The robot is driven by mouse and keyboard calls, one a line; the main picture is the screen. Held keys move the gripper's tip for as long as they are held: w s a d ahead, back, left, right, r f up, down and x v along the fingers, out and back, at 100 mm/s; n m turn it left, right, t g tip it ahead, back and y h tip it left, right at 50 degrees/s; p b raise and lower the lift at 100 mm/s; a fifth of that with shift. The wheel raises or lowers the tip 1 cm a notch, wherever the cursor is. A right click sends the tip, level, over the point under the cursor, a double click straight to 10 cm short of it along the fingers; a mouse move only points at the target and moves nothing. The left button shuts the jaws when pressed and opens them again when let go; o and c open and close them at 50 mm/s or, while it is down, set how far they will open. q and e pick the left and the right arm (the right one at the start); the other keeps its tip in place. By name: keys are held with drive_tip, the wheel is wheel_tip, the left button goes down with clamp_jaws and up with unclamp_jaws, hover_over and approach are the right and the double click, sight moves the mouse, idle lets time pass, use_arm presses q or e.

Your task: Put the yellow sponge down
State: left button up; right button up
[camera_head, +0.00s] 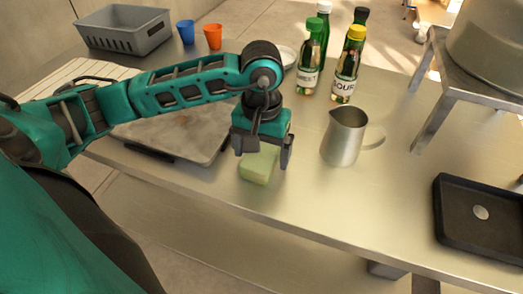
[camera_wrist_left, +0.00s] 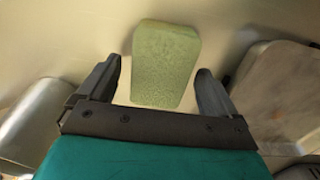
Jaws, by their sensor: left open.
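The sponge (camera_head: 258,166), pale yellow-green, rests on the metal counter in the head view, near its front edge. My left gripper (camera_head: 264,160) is right above it, pointing down, with its fingers apart. In the left wrist view the sponge (camera_wrist_left: 166,65) lies between and beyond the two open fingers of my left gripper (camera_wrist_left: 160,85), with a gap visible on each side. The sponge's upper part is partly hidden by the gripper in the head view. My right gripper is not in view.
A metal pitcher (camera_head: 343,136) stands right of the sponge. A grey slab (camera_head: 185,135) lies to its left. Bottles (camera_head: 346,65) stand behind, and a black tray (camera_head: 482,215) lies at the right. The counter (camera_head: 380,190) is clear between pitcher and tray.

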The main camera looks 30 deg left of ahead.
sight(261, 153)
use_arm(q)
wheel_tip(261, 153, up, 11)
drive_tip(key=shift+r, duration=0.15)
drive_tip(key=shift+s, duration=0.1)
idle(0.6)
